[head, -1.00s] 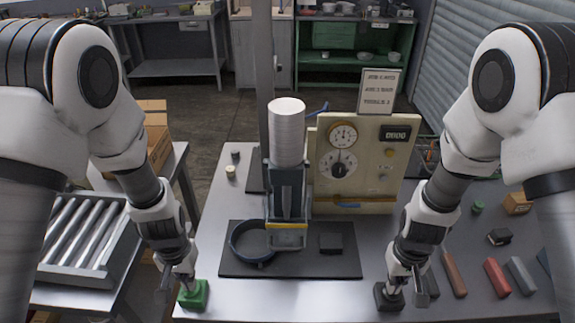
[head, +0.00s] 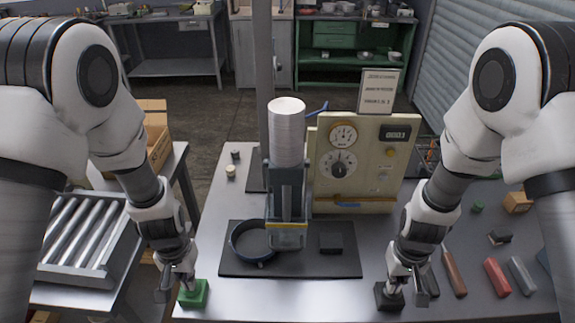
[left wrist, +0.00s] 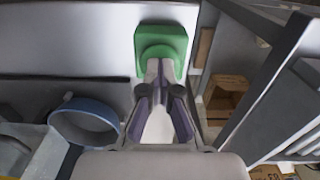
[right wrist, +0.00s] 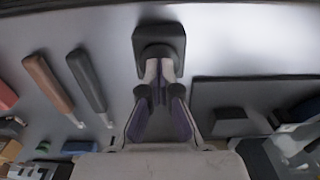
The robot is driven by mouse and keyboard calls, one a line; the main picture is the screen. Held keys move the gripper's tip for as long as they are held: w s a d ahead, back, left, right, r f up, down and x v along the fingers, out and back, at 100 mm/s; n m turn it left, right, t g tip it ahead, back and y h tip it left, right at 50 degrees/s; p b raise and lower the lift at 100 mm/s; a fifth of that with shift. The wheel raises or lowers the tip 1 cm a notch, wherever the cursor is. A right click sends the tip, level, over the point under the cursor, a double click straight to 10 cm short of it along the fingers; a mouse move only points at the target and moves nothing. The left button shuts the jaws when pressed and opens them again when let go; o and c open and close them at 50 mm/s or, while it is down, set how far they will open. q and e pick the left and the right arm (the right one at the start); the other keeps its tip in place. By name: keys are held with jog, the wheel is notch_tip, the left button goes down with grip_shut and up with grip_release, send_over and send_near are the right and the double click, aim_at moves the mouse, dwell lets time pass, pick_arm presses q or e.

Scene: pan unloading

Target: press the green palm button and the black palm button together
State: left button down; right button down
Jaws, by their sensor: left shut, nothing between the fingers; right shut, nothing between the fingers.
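The green palm button (head: 194,294) sits at the front left of the metal table. My left gripper (head: 184,282) is shut and empty, its fingertips over the green button; in the left wrist view the tips (left wrist: 158,64) overlap the button (left wrist: 160,42). The black palm button (head: 388,297) sits at the front, right of the dark mat. My right gripper (head: 396,284) is shut and empty, its tips (right wrist: 158,64) at the black button's (right wrist: 159,38) round cap. I cannot tell whether either gripper touches its cap. The grippers hide part of both buttons.
A press column with a pale cylinder (head: 287,132) stands over a dark mat (head: 300,269) holding a blue-rimmed ring (head: 236,240) and a black block (head: 331,243). A gauge panel (head: 347,188) stands behind. Several handles, including a red one (head: 496,278), lie at the right.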

pick_arm(q)
jog(key=shift+r, duration=0.3)
pick_arm(e)
jog(key=shift+r, duration=0.3)
pick_arm(q)
jog(key=shift+r, duration=0.2)
pick_arm(e)
jog(key=shift+r, duration=0.2)
dwell(1.2)
